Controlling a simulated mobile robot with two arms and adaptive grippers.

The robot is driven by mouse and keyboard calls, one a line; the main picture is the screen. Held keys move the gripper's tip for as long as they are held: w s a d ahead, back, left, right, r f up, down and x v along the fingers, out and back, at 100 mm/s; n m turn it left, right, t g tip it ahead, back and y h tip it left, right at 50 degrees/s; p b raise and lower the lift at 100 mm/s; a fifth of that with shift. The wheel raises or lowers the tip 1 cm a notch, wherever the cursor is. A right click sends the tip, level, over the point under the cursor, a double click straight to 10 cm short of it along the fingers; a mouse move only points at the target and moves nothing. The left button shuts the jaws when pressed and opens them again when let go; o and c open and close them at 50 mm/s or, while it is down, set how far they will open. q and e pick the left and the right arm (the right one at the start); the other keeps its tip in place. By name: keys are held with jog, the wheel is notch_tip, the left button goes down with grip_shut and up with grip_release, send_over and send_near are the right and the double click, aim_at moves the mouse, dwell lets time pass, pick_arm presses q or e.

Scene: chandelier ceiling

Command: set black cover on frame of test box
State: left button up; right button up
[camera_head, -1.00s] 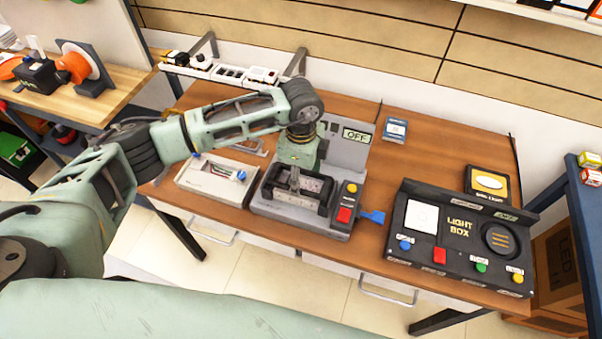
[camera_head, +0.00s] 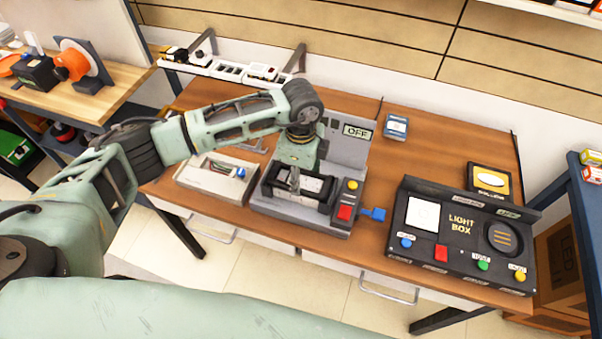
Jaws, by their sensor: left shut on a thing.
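The grey test box (camera_head: 332,221) stands near the front middle of the table, with an upright back panel reading OFF (camera_head: 357,131). A yellow and a red button sit on its right side. The black cover (camera_head: 325,195) shows as a dark rectangular rim around a pale inner area on the box. My left gripper (camera_head: 293,180) reaches down from above into this rim and is shut on the cover. The wrist hides the back of the cover, and I cannot tell whether the cover rests fully on the frame. My right gripper is not in view.
A light grey tray (camera_head: 210,184) stands close left of the test box. A black light box (camera_head: 455,232) with coloured buttons stands at the right. A blue piece (camera_head: 374,214) sticks out at the test box's right. A small blue-and-white box (camera_head: 396,127) lies at the back.

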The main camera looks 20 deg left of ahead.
pick_arm(q)
jog(key=shift+f, duration=0.1)
dwell(0.3)
jog(key=shift+f, duration=0.15)
dwell(0.4)
jog(key=o, duration=1.2)
jog(key=shift+r, duration=0.45)
jog(key=shift+r+p, duration=2.1)
jog(key=shift+r, duration=0.55)
